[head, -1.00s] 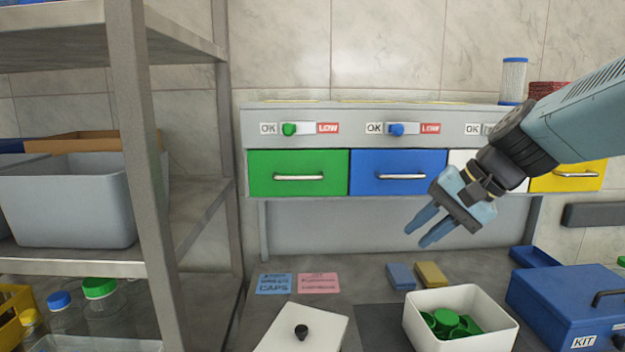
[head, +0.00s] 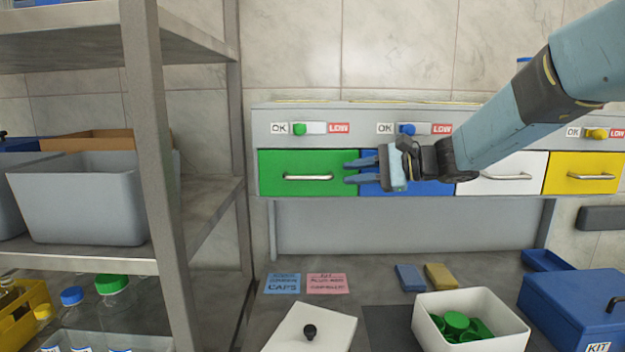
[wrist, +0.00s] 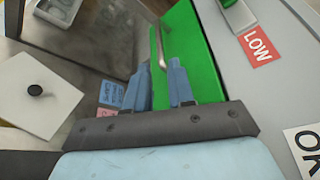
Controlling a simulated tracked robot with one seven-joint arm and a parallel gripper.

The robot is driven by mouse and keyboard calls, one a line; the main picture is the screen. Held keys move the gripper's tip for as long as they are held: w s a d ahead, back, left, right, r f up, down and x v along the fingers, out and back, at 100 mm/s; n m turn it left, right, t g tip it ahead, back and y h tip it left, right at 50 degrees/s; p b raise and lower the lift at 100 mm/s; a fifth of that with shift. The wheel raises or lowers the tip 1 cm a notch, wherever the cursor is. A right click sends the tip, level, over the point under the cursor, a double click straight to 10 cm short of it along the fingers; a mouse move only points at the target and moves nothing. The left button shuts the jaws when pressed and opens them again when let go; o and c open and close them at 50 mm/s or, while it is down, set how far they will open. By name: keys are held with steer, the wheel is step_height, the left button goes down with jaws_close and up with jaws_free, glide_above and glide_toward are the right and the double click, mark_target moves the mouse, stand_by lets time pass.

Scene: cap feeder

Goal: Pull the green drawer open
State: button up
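The green drawer (head: 280,162) is shut, at the left end of the drawer row under the grey feeder. Its silver bar handle (head: 308,178) runs across its front. My gripper (head: 347,172) points left in front of the drawer row, its fingertips beside the right part of the green front. The fingers are apart, with nothing between them. In the wrist view my gripper (wrist: 168,80) is open towards the green drawer (wrist: 196,60), and the handle (wrist: 158,48) lies just beyond the fingertips. The head view shows a gap between fingertips and handle.
A blue drawer (head: 425,188), a white drawer (head: 512,160) and a yellow drawer (head: 590,160) continue to the right. A grey shelf post (head: 160,170) stands at the left. A white bin (head: 425,325) with green caps and a blue KIT box (head: 560,310) stand on the counter below.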

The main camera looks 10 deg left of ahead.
mark_target(319, 177)
steer(key=x, duration=1)
steer(key=shift+a+f, duration=0.2)
steer(key=shift+a, duration=0.2)
jaws_close()
